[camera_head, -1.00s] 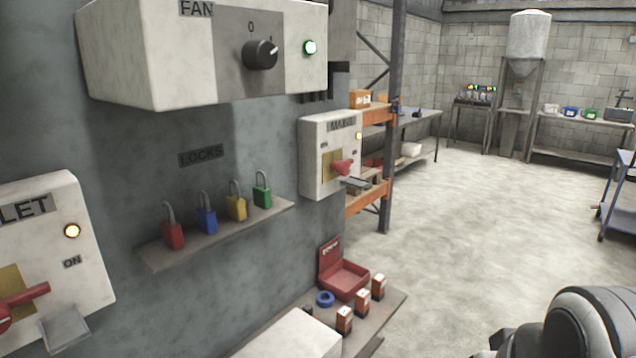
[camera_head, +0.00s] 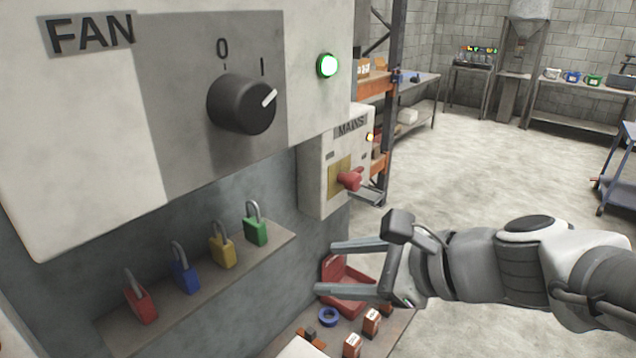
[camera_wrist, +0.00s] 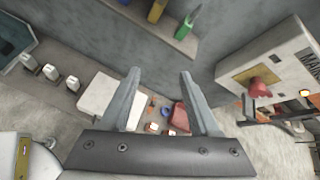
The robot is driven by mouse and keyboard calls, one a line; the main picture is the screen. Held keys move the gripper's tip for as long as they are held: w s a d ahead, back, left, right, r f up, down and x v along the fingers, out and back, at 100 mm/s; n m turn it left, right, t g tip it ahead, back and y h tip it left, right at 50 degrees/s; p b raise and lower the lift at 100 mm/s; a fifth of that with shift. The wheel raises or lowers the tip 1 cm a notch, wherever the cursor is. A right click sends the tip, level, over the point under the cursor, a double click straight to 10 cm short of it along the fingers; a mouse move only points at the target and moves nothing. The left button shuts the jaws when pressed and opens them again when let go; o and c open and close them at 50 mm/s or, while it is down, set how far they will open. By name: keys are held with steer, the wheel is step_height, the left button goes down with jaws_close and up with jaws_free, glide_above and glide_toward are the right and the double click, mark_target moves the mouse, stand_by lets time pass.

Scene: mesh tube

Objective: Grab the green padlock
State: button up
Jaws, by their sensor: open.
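The green padlock (camera_head: 256,228) stands upright at the right end of a small wall shelf (camera_head: 200,292), its shackle up. In the wrist view the green padlock (camera_wrist: 187,26) shows near the top, beyond the fingertips. My gripper (camera_head: 325,267) is open and empty, to the right of the padlock and lower in the picture, apart from it. Its two fingers also show in the wrist view (camera_wrist: 160,78), spread with nothing between them. A yellow padlock (camera_head: 223,250), a blue padlock (camera_head: 184,273) and a red padlock (camera_head: 141,303) stand to the left on the same shelf.
The FAN box (camera_head: 170,120) juts from the wall above the shelf. The MAINS box (camera_head: 330,175) with a red handle is right of the shelf. A red open case (camera_head: 345,290) and small boxes sit on a lower bench. Open floor lies to the right.

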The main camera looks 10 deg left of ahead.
steer(key=w+a+r+m+y, duration=0.1)
steer(key=w+a+r+m, duration=0.15)
steer(key=m, duration=0.25)
glide_toward(260, 224)
steer(key=shift+m+t, duration=0.3)
steer(key=shift+t, duration=0.1)
steer(key=x, duration=0.4)
steer(key=f+b+x, duration=0.1)
steer(key=x, duration=0.1)
steer(key=shift+s+d, duration=0.15)
steer(key=shift+s, duration=0.15)
steer(key=shift+r+x, duration=0.2)
steer(key=shift+x, duration=1.3)
steer(key=shift+r+x, duration=0.2)
steer(key=shift+x, duration=1.3)
steer(key=shift+w, duration=0.15)
jaws_close()
